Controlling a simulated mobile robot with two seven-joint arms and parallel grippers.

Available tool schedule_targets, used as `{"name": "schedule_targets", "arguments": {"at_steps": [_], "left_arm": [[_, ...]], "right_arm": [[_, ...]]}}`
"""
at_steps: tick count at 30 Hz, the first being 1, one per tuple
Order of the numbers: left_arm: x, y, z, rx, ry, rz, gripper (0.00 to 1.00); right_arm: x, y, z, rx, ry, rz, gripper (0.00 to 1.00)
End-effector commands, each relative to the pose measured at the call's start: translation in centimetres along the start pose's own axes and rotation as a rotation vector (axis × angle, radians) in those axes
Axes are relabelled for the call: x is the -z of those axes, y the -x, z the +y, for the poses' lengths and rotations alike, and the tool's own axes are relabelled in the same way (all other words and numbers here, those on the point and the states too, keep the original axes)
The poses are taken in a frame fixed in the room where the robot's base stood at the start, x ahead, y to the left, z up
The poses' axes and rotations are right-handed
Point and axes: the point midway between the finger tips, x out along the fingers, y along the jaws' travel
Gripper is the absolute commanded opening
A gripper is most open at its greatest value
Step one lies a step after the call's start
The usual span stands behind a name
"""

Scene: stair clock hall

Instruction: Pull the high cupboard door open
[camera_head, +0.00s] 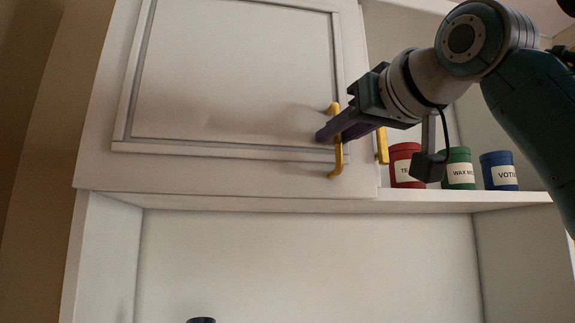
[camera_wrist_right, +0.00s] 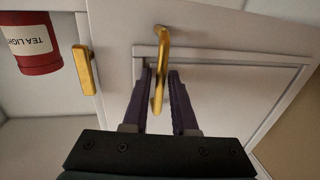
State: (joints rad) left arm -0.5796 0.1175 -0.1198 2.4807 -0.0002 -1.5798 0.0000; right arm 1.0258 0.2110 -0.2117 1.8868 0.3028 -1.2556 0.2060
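The high cupboard door (camera_head: 235,75) is a pale panel with a grey-edged moulding, and it looks closed. A gold bar handle (camera_head: 338,160) stands near its lower right corner; it also shows in the right wrist view (camera_wrist_right: 163,50). My right gripper (camera_head: 322,136) reaches in from the right with its purple fingers at this handle. In the right wrist view its fingers (camera_wrist_right: 160,85) stand on either side of the bar, with narrow gaps seeming to show, so it looks open around the handle. My left gripper is not in view.
A second gold bar (camera_head: 382,145) is on the upright right of the door. An open shelf to its right holds a red jar (camera_head: 404,165), a green jar (camera_head: 458,168) and a blue jar (camera_head: 498,171). A small dark round top (camera_head: 201,320) shows at the bottom edge.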

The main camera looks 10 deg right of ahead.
Motion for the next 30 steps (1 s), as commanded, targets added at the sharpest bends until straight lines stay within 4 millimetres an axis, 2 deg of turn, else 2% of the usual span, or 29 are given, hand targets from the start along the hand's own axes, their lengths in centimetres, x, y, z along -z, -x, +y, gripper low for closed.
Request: {"name": "schedule_targets", "arguments": {"at_steps": [10, 17, 30], "left_arm": [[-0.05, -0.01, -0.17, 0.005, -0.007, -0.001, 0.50], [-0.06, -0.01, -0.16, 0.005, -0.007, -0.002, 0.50], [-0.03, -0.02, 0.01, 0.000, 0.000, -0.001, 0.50]], "right_arm": [[-0.01, 0.09, -0.05, 0.000, 0.000, 0.000, 0.25], [0.00, 0.09, -0.04, 0.000, 0.000, 0.000, 0.00], [0.01, 0.08, -0.04, 0.000, 0.000, 0.001, 0.00]]}}
